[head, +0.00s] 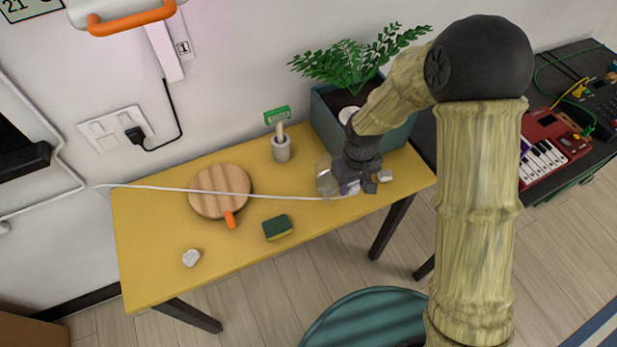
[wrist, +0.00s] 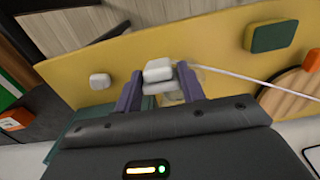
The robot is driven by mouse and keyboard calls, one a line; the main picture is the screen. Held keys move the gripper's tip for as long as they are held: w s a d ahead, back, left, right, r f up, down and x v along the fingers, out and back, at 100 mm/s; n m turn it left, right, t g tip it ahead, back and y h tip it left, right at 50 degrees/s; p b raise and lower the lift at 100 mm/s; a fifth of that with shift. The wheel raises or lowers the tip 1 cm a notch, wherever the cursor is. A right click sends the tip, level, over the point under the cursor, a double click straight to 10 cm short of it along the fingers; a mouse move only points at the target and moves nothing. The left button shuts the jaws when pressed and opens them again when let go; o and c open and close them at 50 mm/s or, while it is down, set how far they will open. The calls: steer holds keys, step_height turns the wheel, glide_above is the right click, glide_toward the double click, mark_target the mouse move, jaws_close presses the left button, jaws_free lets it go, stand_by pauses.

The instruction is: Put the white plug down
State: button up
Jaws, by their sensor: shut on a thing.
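My gripper (head: 362,186) is over the right part of the yellow table (head: 160,270). It is shut on the white plug (wrist: 158,70), which sits between the two purple fingers (wrist: 157,88) in the wrist view. In the head view the plug is mostly hidden by the gripper. A white cable (head: 270,197) runs from the gripper leftward across the table to the wall; it also shows in the wrist view (wrist: 240,77). I cannot tell whether the plug touches the tabletop.
A clear glass (head: 325,178) stands close left of my gripper, and a small white block (head: 384,176) lies right of it. A planter (head: 398,136) stands behind. A sponge (head: 277,228), round board (head: 213,190), grey pot (head: 281,149) and white lump (head: 191,258) are farther left.

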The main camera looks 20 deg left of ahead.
steer(key=w+d+f+m, duration=0.2)
steer(key=d+f+m, duration=0.1)
steer(key=d, duration=0.5)
steer(key=w+d+f+m, duration=0.3)
steer(key=d+f, duration=0.2)
steer(key=d, duration=0.3)
steer(key=w+d+f+m, duration=0.2)
steer(key=d+f+m, duration=0.1)
steer(key=d, duration=0.6)
steer(key=shift+w+f+m, duration=0.2)
steer(key=shift+f+m, duration=0.2)
steer(key=shift+f, duration=0.3)
